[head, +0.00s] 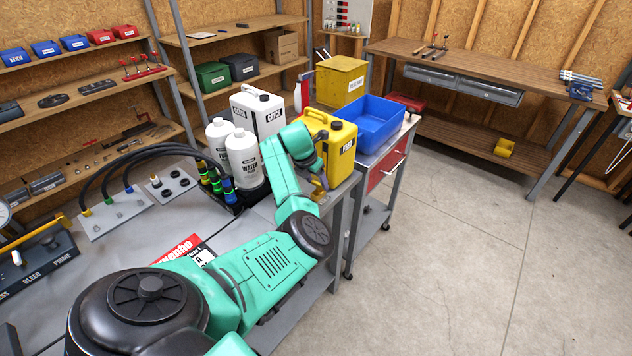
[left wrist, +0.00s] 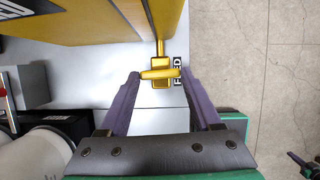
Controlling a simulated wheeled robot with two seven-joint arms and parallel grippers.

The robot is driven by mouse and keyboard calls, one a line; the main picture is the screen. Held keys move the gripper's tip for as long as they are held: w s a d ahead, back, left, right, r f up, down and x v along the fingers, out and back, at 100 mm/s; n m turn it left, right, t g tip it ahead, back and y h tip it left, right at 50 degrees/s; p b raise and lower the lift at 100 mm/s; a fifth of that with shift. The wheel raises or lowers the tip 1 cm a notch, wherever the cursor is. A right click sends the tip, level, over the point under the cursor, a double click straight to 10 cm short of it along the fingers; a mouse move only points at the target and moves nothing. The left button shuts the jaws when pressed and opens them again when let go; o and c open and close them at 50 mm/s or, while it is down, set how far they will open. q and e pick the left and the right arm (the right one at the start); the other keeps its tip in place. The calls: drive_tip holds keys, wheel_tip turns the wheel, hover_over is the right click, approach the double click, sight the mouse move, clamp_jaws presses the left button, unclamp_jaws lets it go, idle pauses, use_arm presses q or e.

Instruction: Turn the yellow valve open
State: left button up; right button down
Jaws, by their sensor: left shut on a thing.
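The yellow valve (left wrist: 158,73) shows in the left wrist view, at the base of a yellow jug (left wrist: 95,22). Its bar handle lies crosswise to its stem, beside a label reading FEED (left wrist: 178,70). My left gripper (left wrist: 160,75) is shut on the handle, with one finger at each end of it. In the head view the yellow jug (head: 342,147) stands upright at the bench's right end. My left gripper (head: 318,187) is low in front of it and largely hides the valve there.
White bottles (head: 243,160) and a hose manifold (head: 212,180) stand close left of my left wrist. A white jug (head: 258,115) is behind. A blue bin (head: 368,120) sits on a cart to the right. A panel with another yellow lever (head: 38,230) is far left. The floor at right is clear.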

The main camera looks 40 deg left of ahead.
use_arm(q)
drive_tip(key=n+y+b, duration=0.1)
drive_tip(key=n+b, duration=0.2)
drive_tip(key=n+g+y+b, duration=0.1)
drive_tip(key=n+b, duration=0.2)
drive_tip(key=b, duration=0.1)
drive_tip(key=n+y+b, duration=0.1)
drive_tip(key=n+b, duration=0.2)
drive_tip(key=b, duration=0.1)
drive_tip(key=shift+w+d+f+n+g, duration=0.2)
drive_tip(key=shift+w+d+n+g, duration=0.1)
drive_tip(key=shift+d+n, duration=0.1)
drive_tip(key=n+g+b, duration=0.1)
drive_tip(key=n, duration=0.1)
drive_tip(key=shift+w+r+n+y+b, duration=0.1)
drive_tip(key=shift+r+n+y+b, duration=0.05)
drive_tip(key=shift+n+y+b, duration=0.2)
drive_tip(key=shift+r+n+g, duration=0.15)
drive_tip(key=shift+n+g, duration=0.25)
drive_tip(key=shift+n, duration=0.85)
drive_tip(key=shift+w+n+g+y, duration=0.25)
drive_tip(key=shift+n+g, duration=0.25)
drive_tip(key=shift+n, duration=0.6)
drive_tip(key=o, duration=1.4)
drive_tip(key=shift+s, duration=0.1)
